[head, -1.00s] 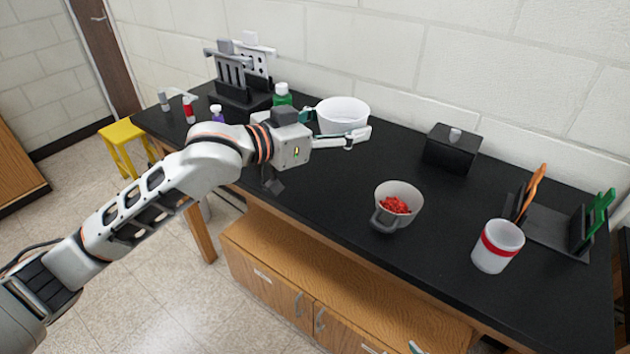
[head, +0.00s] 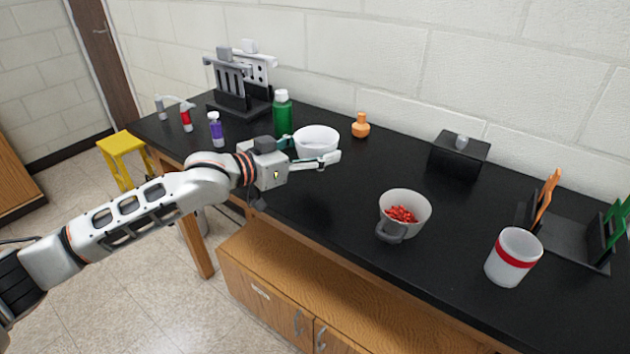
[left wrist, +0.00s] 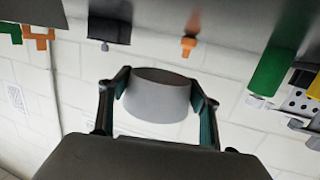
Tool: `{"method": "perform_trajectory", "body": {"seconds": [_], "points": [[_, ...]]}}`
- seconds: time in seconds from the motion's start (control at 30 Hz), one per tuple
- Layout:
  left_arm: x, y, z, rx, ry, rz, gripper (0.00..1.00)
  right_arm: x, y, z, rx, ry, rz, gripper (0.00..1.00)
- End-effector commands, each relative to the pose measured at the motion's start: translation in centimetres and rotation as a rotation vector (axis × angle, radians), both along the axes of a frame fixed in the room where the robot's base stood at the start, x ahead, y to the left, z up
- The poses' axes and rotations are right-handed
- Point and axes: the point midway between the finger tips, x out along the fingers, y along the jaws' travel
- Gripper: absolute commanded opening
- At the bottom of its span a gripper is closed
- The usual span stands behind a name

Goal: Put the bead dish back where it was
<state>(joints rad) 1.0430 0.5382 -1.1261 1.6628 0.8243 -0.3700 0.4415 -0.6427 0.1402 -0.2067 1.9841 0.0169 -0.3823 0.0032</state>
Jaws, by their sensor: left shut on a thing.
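The white round dish (head: 316,136) is between the two fingers of my left gripper (head: 311,153) in the head view, over the back left half of the black bench. It looks upright, and its visible inside looks white and empty. In the left wrist view the dish (left wrist: 158,100) sits between both fingers, which press on its sides. I cannot tell for sure whether its base touches the bench. A grey-white mug (head: 418,209) holds red beads and stands at the middle front. My right gripper is not in view.
A green bottle (head: 282,119) stands just left of the dish, and an orange flask (head: 360,128) behind it to the right. A purple-labelled bottle (head: 216,131) is farther left. A black box (head: 459,156) and red-banded cup (head: 513,258) stand right. Bench (head: 340,200) between dish and mug is clear.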

Motion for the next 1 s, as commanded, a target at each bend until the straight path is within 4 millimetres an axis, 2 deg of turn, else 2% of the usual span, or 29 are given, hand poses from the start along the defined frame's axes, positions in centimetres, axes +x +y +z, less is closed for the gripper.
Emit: {"method": "perform_trajectory", "body": {"seconds": [0.03, 0.1, 0.37, 0.67, 1.0], "points": [[0.0, 0.0, -1.2, -0.001, 0.003, -0.001, 0.41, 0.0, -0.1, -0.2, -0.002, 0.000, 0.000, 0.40], [0.0, 0.0, -2.1, -0.001, 0.002, 0.000, 0.41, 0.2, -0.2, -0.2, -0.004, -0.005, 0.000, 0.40], [0.0, 0.0, -3.5, -0.001, -0.001, 0.000, 0.41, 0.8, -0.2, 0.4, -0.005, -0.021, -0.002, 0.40], [-0.1, -0.1, -8.4, -0.001, 0.003, -0.001, 0.41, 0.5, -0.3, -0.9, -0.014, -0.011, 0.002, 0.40], [0.0, -0.1, -8.5, -0.001, -0.002, -0.001, 0.41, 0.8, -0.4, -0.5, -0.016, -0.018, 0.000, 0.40]]}}
